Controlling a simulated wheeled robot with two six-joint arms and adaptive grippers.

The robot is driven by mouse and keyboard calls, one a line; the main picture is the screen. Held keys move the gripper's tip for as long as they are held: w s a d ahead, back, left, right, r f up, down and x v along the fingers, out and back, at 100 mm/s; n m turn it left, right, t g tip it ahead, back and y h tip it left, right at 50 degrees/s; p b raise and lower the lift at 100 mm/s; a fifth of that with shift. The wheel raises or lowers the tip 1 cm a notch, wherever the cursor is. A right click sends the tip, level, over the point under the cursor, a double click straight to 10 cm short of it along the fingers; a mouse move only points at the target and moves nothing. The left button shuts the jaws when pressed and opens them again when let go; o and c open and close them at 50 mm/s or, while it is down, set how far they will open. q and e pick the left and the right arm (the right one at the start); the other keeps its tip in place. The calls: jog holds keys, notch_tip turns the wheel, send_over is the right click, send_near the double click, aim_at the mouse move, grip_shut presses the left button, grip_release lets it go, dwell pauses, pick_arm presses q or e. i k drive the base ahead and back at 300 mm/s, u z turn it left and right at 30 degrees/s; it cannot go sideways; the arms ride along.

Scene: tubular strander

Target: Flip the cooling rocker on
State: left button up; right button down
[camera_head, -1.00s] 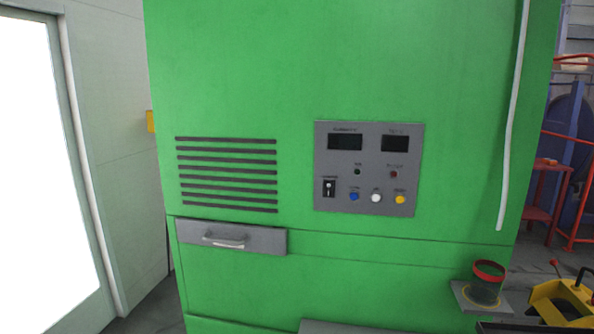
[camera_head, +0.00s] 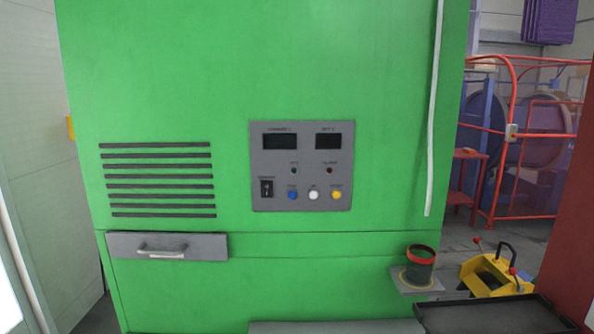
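The cooling rocker (camera_head: 267,188) is a small black switch at the lower left of the grey control panel (camera_head: 301,206) on the green cabinet. Its label is too small to read surely, and I cannot tell its position. Blue (camera_head: 292,195), white (camera_head: 314,195) and yellow (camera_head: 336,195) buttons sit to its right. Two dark displays (camera_head: 287,141) are above, with a green lamp (camera_head: 294,170) and a red lamp (camera_head: 329,170) below them. Neither of my grippers is in view.
A vent grille (camera_head: 160,180) and a drawer (camera_head: 200,246) with a handle are left of the panel. A red-rimmed cup (camera_head: 421,266) stands on a small shelf at lower right. A black tray (camera_head: 470,318), a yellow device (camera_head: 487,274) and red railings (camera_head: 496,130) are further right.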

aim_at(266, 187)
jog(key=u, duration=0.55)
jog(key=k, duration=1.35)
jog(key=u, duration=0.05)
jog(key=i, duration=0.45)
jog(key=z, duration=0.95)
jog(key=i, duration=0.95)
